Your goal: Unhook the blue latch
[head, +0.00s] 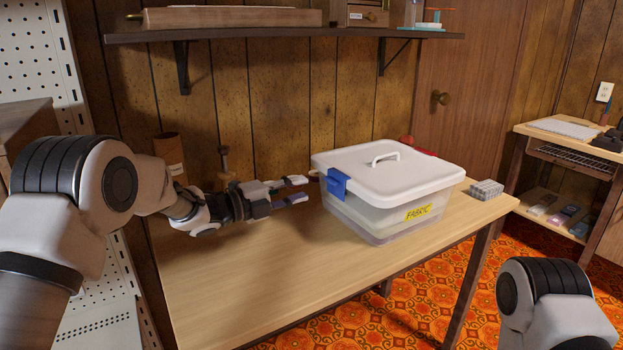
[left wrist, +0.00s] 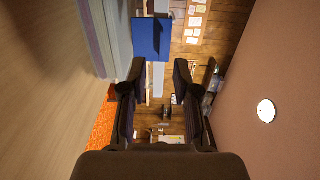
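The blue latch (head: 337,184) is on the left side of a clear plastic box (head: 375,225) with a white lid (head: 388,172) and a yellow FABRIC label. It hangs over the lid's edge and looks closed. In the head view my left gripper (head: 298,190) is just left of the latch, pointing at it, with its fingers apart and nothing between them. In the left wrist view the blue latch (left wrist: 151,38) is ahead of the open left gripper (left wrist: 155,85), with a visible gap. My right arm shows at the lower right, but its gripper is out of view.
The box stands on a wooden table (head: 240,285); the table's front is bare. A cardboard tube (head: 169,153) and a wooden spindle-like item stand behind my left arm. A small grey block (head: 486,189) lies right of the box. A shelf (head: 280,33) hangs above.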

